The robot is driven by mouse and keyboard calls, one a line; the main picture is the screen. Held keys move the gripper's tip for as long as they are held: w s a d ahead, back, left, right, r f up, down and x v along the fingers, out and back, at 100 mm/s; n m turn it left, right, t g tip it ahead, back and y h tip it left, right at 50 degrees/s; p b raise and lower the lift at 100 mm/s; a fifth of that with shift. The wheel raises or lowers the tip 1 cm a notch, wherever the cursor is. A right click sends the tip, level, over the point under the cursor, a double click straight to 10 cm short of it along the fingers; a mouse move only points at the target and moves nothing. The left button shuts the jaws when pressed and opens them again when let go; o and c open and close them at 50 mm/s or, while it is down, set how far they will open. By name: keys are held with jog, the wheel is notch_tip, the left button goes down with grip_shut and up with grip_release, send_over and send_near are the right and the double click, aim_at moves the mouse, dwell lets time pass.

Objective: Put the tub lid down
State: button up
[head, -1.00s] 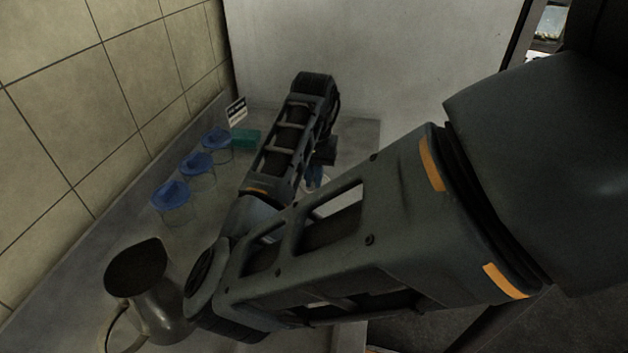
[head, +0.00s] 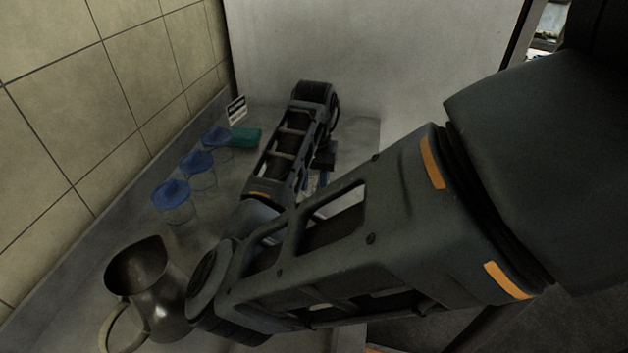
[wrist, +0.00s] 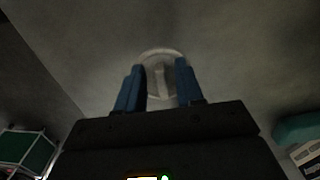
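The tub lid (wrist: 160,64) is a pale grey round piece with a raised ridge across its middle, seen in the wrist view on the grey surface below my gripper. My gripper (wrist: 160,82) has two blue fingers standing apart, one on each side of the ridge, with a visible gap to it. In the head view my gripper (head: 322,180) is mostly hidden behind my arm, and the lid cannot be made out clearly there. Whether the lid rests flat is hard to tell.
Several clear tubs with blue lids (head: 170,194) stand in a row along the tiled wall. A teal block (head: 246,139) and a small sign (head: 236,110) are behind them. A dark metal jug (head: 150,290) stands at the front left, close to my elbow.

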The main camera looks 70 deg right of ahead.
aim_at(314, 184)
jog(key=shift+r, duration=0.1)
notch_tip(314, 184, up, 12)
jog(key=shift+p, duration=0.35)
